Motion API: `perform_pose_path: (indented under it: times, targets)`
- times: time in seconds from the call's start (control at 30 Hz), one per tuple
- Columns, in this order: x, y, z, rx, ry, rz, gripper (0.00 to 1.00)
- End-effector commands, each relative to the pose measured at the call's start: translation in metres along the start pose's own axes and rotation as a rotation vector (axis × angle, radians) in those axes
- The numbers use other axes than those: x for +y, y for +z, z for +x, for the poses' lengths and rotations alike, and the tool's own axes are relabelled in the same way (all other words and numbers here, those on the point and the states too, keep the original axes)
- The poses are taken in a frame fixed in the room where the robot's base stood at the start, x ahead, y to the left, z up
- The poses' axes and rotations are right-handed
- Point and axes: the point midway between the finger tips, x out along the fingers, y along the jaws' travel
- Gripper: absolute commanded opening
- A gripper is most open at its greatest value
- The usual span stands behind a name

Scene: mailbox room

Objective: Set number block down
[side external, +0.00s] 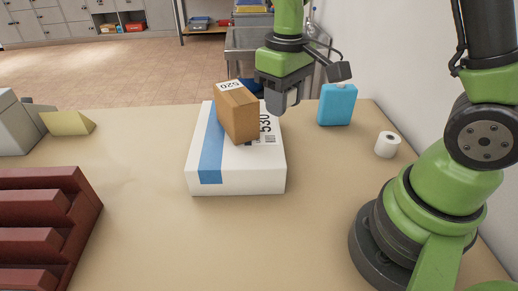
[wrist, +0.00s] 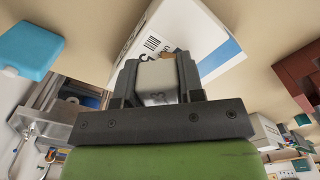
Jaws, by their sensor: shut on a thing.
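My gripper (side external: 282,98) is above the back right part of the white box, just right of the brown carton. In the wrist view my gripper (wrist: 158,80) is shut on the number block (wrist: 158,83), a pale grey block with a dark marking too small to read. In the side view the block is mostly hidden by the fingers. The white box (side external: 258,175), with a blue stripe and "530", lies flat on the table. The brown carton (side external: 240,117), labelled "520", stands on top of it, turned at an angle.
A dark red slotted rack (side external: 45,225) is at front left, a yellow wedge (side external: 68,123) at back left. The table (side external: 145,180) left of the white box is clear.

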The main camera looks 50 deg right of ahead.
Motion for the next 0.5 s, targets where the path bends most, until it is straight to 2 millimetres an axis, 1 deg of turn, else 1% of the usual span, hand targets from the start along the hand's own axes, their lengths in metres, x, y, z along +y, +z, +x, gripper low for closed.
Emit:
perform_pose_path:
  times: [0.17,0.27,0.37,0.47,0.5]
  targets:
    - [0.002,0.0,0.001,-0.001,0.0,0.036,0.13]
    - [0.009,0.0,0.006,-0.002,0.0,0.153,0.13]
    - [0.022,-0.001,0.013,-0.004,0.001,0.369,0.13]
    - [0.038,0.0,0.023,-0.005,0.002,0.651,0.13]
    - [0.045,0.001,0.027,-0.004,0.003,0.772,0.13]
